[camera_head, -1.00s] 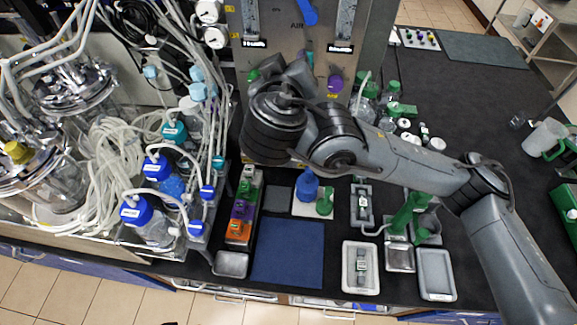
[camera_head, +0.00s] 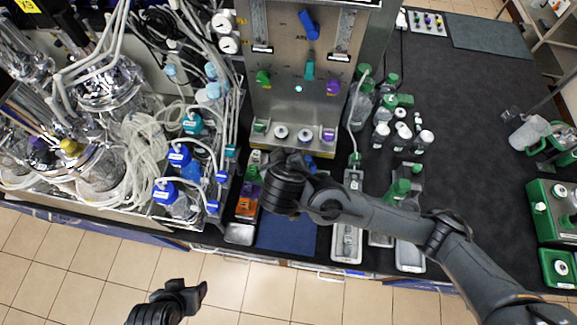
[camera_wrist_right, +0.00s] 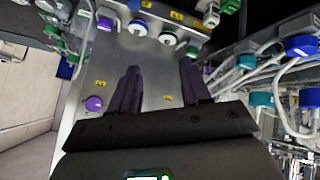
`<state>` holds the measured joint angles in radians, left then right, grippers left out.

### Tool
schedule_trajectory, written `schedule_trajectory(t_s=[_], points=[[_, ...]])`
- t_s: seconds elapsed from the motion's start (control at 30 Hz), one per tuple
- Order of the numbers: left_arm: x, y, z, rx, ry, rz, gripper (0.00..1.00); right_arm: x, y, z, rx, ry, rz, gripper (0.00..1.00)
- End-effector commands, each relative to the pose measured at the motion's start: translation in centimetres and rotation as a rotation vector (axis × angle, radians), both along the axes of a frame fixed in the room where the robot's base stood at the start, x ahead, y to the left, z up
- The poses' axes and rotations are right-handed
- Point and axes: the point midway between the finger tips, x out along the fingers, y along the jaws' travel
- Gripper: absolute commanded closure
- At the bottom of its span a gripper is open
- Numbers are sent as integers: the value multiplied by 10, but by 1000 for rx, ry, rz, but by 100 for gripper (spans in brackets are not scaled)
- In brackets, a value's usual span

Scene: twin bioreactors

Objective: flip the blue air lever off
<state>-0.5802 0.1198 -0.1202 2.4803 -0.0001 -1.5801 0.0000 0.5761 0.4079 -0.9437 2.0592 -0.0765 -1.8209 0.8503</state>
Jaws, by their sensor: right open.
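The blue air lever (camera_head: 309,25) is high on the grey control panel (camera_head: 285,75), between two clear flow tubes. It slants from upper left to lower right. My right gripper points at the lower panel, well below the lever; its fingers are hidden behind my wrist in the head view. The right wrist view shows its two dark fingers (camera_wrist_right: 160,88) apart and empty in front of the panel, which appears upside down there. I cannot make out the blue lever in that view. My left gripper (camera_head: 190,292) is low at the left, over the floor, its jaw gap unclear.
Green (camera_head: 263,78), teal (camera_head: 309,69) and purple (camera_head: 333,86) knobs sit below the lever. Bottles and tubing (camera_head: 185,150) crowd the panel's left side. Small bottles (camera_head: 385,110) stand to its right. The black bench farther right (camera_head: 470,120) is mostly clear.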

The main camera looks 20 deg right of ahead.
Motion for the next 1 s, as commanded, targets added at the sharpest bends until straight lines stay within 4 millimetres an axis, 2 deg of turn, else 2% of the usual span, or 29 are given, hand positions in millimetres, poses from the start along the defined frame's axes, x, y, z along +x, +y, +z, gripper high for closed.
schedule_trajectory(t_s=[0.03,0.1,0.4,1.0], points=[[0,1,11,2,0,-1,35,-8,2,1,15,22,-3,53],[0,1,17,4,0,-3,35,-17,4,-4,32,47,-9,53],[0,1,30,7,0,-4,35,-39,8,-13,88,98,-34,53],[0,-1,30,-7,0,5,35,-42,9,-15,87,106,-31,53]])
